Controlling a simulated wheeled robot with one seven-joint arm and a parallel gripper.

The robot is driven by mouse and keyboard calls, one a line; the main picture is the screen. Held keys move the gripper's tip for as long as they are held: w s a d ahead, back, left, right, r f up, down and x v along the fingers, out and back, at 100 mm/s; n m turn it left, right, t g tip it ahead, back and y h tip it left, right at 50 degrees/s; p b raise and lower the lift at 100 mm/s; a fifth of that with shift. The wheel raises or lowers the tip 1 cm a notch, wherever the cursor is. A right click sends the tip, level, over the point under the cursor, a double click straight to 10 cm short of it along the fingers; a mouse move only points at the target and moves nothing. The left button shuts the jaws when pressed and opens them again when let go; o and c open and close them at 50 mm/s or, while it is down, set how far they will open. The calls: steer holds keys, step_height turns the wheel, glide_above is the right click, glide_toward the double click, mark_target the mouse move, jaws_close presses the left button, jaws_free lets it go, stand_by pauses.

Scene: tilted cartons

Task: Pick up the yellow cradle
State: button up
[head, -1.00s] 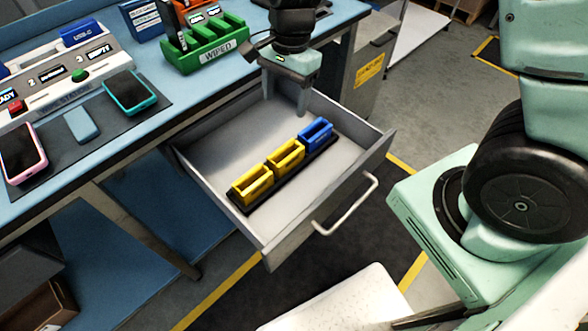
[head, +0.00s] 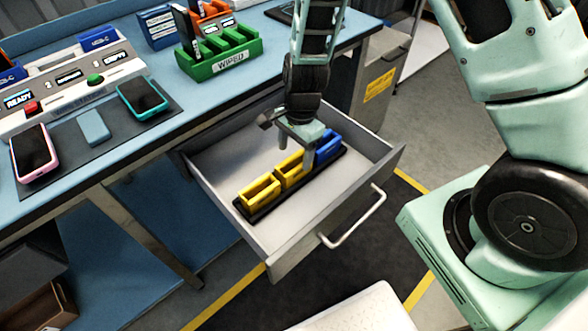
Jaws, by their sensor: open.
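Two yellow cradles sit in a black tray (head: 262,211) inside the open drawer. The nearer yellow cradle (head: 258,193) is fully in view at the tray's left end. The other yellow cradle (head: 288,173) is in the middle, partly hidden by my gripper. A blue cradle (head: 328,148) stands at the tray's right end. My gripper (head: 294,163) is open and points down, low over the middle yellow cradle and beside the blue one. I cannot tell whether its fingers touch either cradle.
The drawer (head: 290,235) has raised walls and a front handle (head: 356,222). On the blue workbench are a green rack marked WIPED (head: 222,58), a teal phone (head: 142,95), a pink phone (head: 33,155) and a control station (head: 70,80). The drawer floor left of the tray is clear.

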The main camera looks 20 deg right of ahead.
mark_target(294, 164)
steer(key=f, duration=0.4)
steer(key=shift+s+a+f, duration=0.25)
steer(key=shift+a+f, duration=0.05)
steer(key=c, duration=1.1)
steer(key=shift+r, duration=0.15)
step_height(294, 164, up, 10)
steer(key=shift+f+p, duration=0.1)
steer(key=shift+p, duration=0.2)
steer(key=shift+r+p, duration=0.75)
steer(key=shift+p, duration=0.15)
